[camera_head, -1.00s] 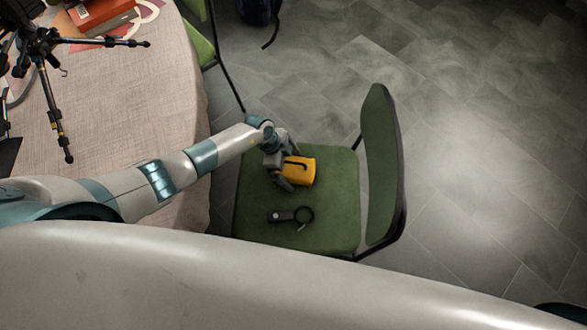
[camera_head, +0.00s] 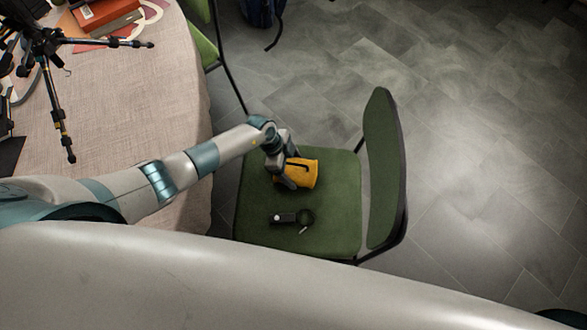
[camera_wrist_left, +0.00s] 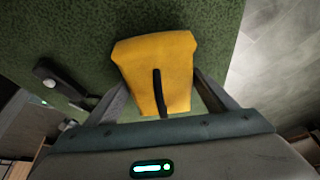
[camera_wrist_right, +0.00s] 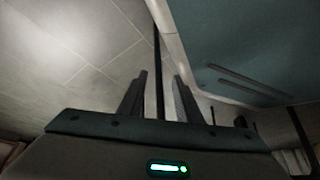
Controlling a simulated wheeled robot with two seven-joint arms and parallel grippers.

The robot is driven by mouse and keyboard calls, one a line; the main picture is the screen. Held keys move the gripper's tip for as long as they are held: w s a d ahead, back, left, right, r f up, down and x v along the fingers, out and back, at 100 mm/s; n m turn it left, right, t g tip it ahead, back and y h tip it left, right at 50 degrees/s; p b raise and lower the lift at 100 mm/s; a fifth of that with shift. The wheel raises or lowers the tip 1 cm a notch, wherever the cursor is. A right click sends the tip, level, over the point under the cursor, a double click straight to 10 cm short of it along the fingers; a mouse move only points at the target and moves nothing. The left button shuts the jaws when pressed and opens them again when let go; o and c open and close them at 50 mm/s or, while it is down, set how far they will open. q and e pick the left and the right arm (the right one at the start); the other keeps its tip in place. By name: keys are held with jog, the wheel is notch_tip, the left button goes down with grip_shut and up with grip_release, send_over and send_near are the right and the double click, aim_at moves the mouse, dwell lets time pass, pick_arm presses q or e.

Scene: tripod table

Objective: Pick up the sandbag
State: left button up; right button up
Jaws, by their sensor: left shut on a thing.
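The sandbag (camera_head: 304,172) is a yellow-orange bag with a dark strap, at the green chair seat (camera_head: 335,205). My left gripper (camera_head: 287,177) is on its left side in the head view. In the left wrist view the sandbag (camera_wrist_left: 165,65) sits between the two fingers of the left gripper (camera_wrist_left: 161,88), which are shut on it. I cannot tell whether the bag is clear of the seat. My right gripper (camera_wrist_right: 161,80) shows only in the right wrist view, with its fingers apart and nothing held between them.
A small black-and-grey item with a dark round part (camera_head: 291,218) lies on the seat near the bag. The chair backrest (camera_head: 382,170) rises on the right. A cloth-covered table (camera_head: 130,90) with a tripod (camera_head: 57,110) stands left. The floor at right is clear.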

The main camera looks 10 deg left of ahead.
aim_at(294, 164)
pick_arm(q)
jog(key=shift+w+r, duration=0.1)
jog(key=shift+r, duration=0.4)
jog(key=r, duration=0.3)
jog(key=shift+s+d, duration=0.2)
jog(key=s+d+r, duration=0.1)
jog(key=s+d, duration=0.1)
jog(key=s+d+r, duration=0.1)
jog(key=s+r, duration=0.1)
jog(key=shift+s+d+p, duration=0.15)
jog(key=shift+d+p, duration=0.15)
jog(key=shift+d, duration=0.05)
jog(key=s+d+r, duration=0.3)
jog(key=s, duration=0.1)
jog(key=shift+d+r, duration=0.3)
pick_arm(e)
jog(key=shift+s+d+f, duration=0.15)
jog(key=shift+s+d, duration=0.2)
jog(key=shift+s, duration=0.2)
pick_arm(q)
jog(key=shift+s, duration=0.1)
pick_arm(e)
jog(key=shift+s+g, duration=0.2)
jog(key=shift+g, duration=0.1)
